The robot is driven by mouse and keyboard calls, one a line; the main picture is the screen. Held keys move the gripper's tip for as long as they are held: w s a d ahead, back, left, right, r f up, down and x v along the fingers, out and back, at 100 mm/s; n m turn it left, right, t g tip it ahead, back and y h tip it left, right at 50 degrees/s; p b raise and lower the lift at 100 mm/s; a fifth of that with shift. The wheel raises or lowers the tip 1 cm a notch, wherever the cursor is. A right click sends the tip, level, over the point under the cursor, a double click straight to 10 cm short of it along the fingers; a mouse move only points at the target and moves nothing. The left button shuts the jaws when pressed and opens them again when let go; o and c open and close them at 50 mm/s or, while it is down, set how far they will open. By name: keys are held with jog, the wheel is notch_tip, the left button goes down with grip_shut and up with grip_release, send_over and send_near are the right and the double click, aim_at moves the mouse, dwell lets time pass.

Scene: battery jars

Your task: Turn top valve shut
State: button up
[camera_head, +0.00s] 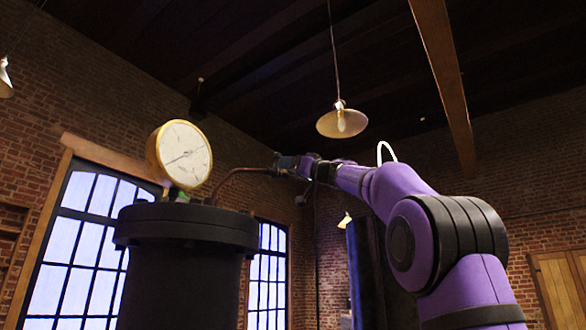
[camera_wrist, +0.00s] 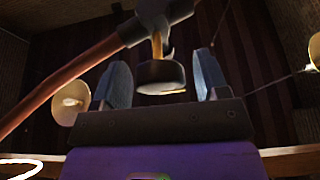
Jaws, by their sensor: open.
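The top valve shows in the wrist view as a dark round knob (camera_wrist: 160,76) on a short brass stem, below a dark fitting (camera_wrist: 158,20) at the end of a copper pipe (camera_wrist: 75,79). My gripper (camera_wrist: 161,62) is open, with one blue-grey finger on each side of the knob and visible gaps between. In the head view my gripper (camera_head: 290,163) is at the right end of the copper pipe (camera_head: 232,176), by the fitting. The knob is too small or hidden there to make out. I cannot tell how far the valve is turned.
A large dark jar (camera_head: 182,270) with a wide lid stands left of my arm, with a brass-rimmed gauge (camera_head: 183,155) above it. Another tall dark body (camera_head: 366,270) stands behind my arm. A lamp (camera_head: 341,123) hangs above. Open air surrounds the fitting.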

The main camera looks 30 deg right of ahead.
jog(key=c, duration=0.9)
jog(key=shift+m+h, duration=0.3)
jog(key=shift+m, duration=0.2)
jog(key=m+h, duration=0.1)
jog(key=m, duration=0.1)
jog(key=m+h, duration=0.1)
jog(key=m, duration=0.2)
jog(key=shift+m+t+h, duration=0.3)
jog(key=shift+t+h, duration=0.1)
jog(key=m+h, duration=0.1)
jog(key=m, duration=0.2)
jog(key=m+h, duration=0.2)
jog(key=m, duration=0.1)
jog(key=shift+d+g, duration=0.1)
jog(key=shift+g, duration=0.3)
jog(key=m, duration=0.3)
jog(key=m+g+h, duration=0.1)
jog(key=m, duration=0.1)
jog(key=shift+w+d+f+m+h, duration=0.1)
jog(key=shift+f+m+h, duration=0.05)
jog(key=shift+m+h, duration=0.2)
jog(key=shift+f+m+g+h, duration=0.15)
jog(key=shift+m+g, duration=0.35)
jog(key=shift+m, duration=0.5)
jog(key=shift+r+m+g+h, duration=0.1)
jog(key=shift+m+g, duration=0.4)
jog(key=shift+m, duration=0.45)
